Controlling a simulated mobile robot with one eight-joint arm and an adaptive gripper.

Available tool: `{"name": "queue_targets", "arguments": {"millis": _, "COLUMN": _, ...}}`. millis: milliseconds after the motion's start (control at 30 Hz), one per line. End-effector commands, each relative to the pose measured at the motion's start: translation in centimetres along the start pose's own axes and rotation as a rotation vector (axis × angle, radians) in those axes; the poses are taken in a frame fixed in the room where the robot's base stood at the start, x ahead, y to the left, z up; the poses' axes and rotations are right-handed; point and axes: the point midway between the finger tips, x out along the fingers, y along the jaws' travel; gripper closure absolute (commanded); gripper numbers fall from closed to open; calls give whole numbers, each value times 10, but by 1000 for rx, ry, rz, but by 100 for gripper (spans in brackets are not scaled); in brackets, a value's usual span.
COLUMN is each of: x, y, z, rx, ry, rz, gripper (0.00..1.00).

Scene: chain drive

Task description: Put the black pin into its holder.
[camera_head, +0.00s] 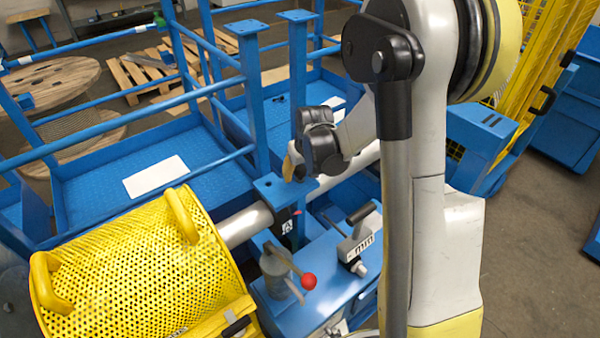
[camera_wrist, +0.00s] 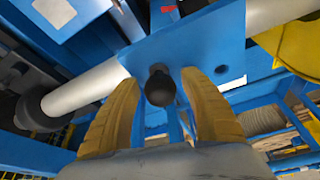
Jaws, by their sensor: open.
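The black pin shows its round dark head (camera_wrist: 160,88) in the wrist view, in front of a blue plate (camera_wrist: 205,45). My gripper (camera_wrist: 158,80) has its two yellow fingers apart, one on each side of the pin's head, with small gaps visible. The plate has a round dark hole (camera_wrist: 221,69) to the right of the pin. I cannot tell how deep the pin sits or what its lower part rests in. In the head view my gripper (camera_head: 292,163) is just above the blue plate (camera_head: 278,188), and the pin is hard to make out there.
A light pipe (camera_head: 245,223) passes by the plate. A yellow perforated guard (camera_head: 140,285) stands at left, and a red-knobbed lever (camera_head: 309,281) stands in front. Blue posts and rails (camera_head: 250,95) rise close behind my gripper.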

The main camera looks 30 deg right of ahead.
Motion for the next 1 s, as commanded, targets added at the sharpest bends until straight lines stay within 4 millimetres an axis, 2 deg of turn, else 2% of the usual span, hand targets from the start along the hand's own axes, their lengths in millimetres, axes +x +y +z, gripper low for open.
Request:
{"name": "queue_targets", "arguments": {"millis": 167, "x": -14, "y": 0, "z": -2, "rx": 0, "ry": 0, "rz": 0, "gripper": 48}}
{"name": "queue_targets", "arguments": {"millis": 500, "x": -91, "y": 0, "z": -2, "rx": 0, "ry": 0, "rz": 0, "gripper": 48}}
{"name": "queue_targets", "arguments": {"millis": 600, "x": -107, "y": 0, "z": -2, "rx": 0, "ry": 0, "rz": 0, "gripper": 48}}
{"name": "queue_targets", "arguments": {"millis": 767, "x": -123, "y": -1, "z": -1, "rx": -1, "ry": 1, "rz": 0, "gripper": 48}}
{"name": "queue_targets", "arguments": {"millis": 867, "x": -137, "y": -7, "z": 3, "rx": -5, "ry": 11, "rz": 0, "gripper": 48}}
{"name": "queue_targets", "arguments": {"millis": 1000, "x": -178, "y": -29, "z": 21, "rx": -19, "ry": 53, "rz": -2, "gripper": 48}}
